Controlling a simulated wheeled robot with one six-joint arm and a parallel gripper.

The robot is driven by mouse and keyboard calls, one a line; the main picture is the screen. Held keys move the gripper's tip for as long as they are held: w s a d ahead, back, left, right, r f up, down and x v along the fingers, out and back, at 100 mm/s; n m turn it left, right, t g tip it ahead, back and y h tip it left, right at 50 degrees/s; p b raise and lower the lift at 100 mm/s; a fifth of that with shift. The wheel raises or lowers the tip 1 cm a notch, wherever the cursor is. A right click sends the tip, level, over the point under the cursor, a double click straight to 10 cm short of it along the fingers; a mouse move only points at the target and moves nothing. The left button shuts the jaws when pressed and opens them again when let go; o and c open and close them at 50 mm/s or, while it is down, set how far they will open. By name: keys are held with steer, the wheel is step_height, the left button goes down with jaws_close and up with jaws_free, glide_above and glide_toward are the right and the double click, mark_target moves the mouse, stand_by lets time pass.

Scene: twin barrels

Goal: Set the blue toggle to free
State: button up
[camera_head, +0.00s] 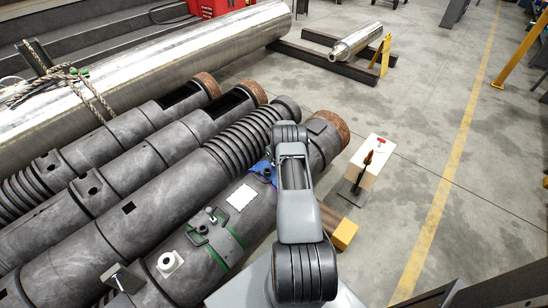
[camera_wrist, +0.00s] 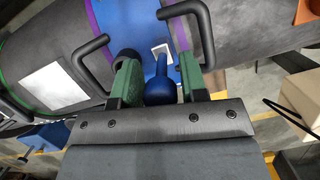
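The blue toggle (camera_wrist: 160,88) is a rounded blue lever on a blue band with purple edges around a dark barrel. It shows between the two green fingers of my gripper (camera_wrist: 158,72) in the wrist view. The fingers stand apart, one on each side of it, and I cannot tell whether either touches it. A small white label (camera_wrist: 161,50) lies just beyond the toggle; its text is unreadable. In the head view the blue band (camera_head: 262,167) shows beside my arm, which hides the gripper and most of the toggle.
Black handles (camera_wrist: 92,62) stand up from the barrel close to the fingers. A green band (camera_head: 222,240) with a lever and a white plate (camera_head: 241,197) are farther along the barrel. More dark barrels (camera_head: 160,150) lie to the left. A cream box (camera_head: 368,160) stands right; open floor lies beyond.

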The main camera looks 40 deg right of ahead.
steer(key=shift+r, duration=0.1)
steer(key=p+v, duration=0.2)
steer(key=v, duration=1.1)
steer(key=shift+r, duration=0.3)
